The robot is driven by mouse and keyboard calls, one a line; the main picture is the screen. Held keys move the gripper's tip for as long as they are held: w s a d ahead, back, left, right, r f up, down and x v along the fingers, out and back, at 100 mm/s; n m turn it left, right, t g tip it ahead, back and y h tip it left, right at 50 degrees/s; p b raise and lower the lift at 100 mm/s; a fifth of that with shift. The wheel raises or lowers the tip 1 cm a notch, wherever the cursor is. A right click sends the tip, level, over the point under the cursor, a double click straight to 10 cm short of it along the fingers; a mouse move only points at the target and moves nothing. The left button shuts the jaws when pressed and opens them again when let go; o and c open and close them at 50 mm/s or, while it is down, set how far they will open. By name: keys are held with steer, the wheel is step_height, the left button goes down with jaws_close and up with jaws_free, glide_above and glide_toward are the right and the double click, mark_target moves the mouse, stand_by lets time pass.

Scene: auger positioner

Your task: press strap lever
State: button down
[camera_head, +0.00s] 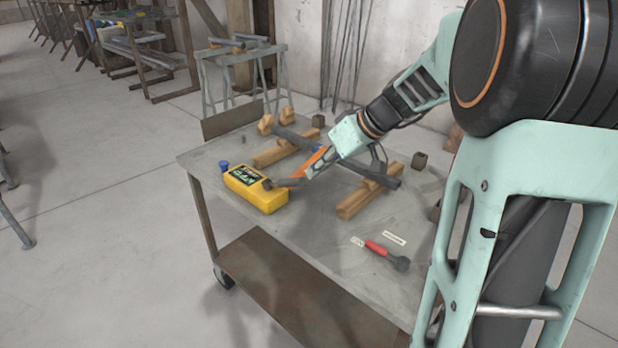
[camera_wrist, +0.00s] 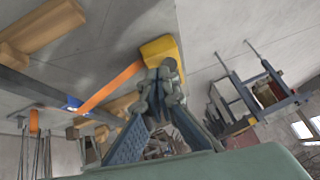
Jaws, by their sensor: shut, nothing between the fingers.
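A yellow box (camera_head: 257,197) with a dark label on top sits at the left part of the table; its yellow edge also shows behind my fingertips in the wrist view (camera_wrist: 158,48). An orange strap (camera_wrist: 110,87) runs from near the box to a blue part (camera_wrist: 73,103) on a dark bar. The strap (camera_head: 309,161) is partly covered by my arm in the head view. My gripper (camera_head: 268,184) is shut and empty, its fingertips at the right side of the box's top. It also shows shut in the wrist view (camera_wrist: 163,82). I cannot tell whether it touches the box. No strap lever is clearly distinguishable.
The dark bar (camera_head: 381,177) rests across wooden blocks (camera_head: 357,202) on the wheeled table (camera_head: 300,228). A red-handled tool (camera_head: 378,249) lies near the front right. A blue knob-like piece (camera_head: 224,166) stands at the left edge. The table's front middle is clear.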

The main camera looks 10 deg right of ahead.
steer(key=v, duration=0.5)
steer(key=shift+s+d+r+p, duration=0.2)
steer(key=shift+s+r+p, duration=0.05)
steer(key=shift+p, duration=0.15)
steer(key=shift+d, duration=0.1)
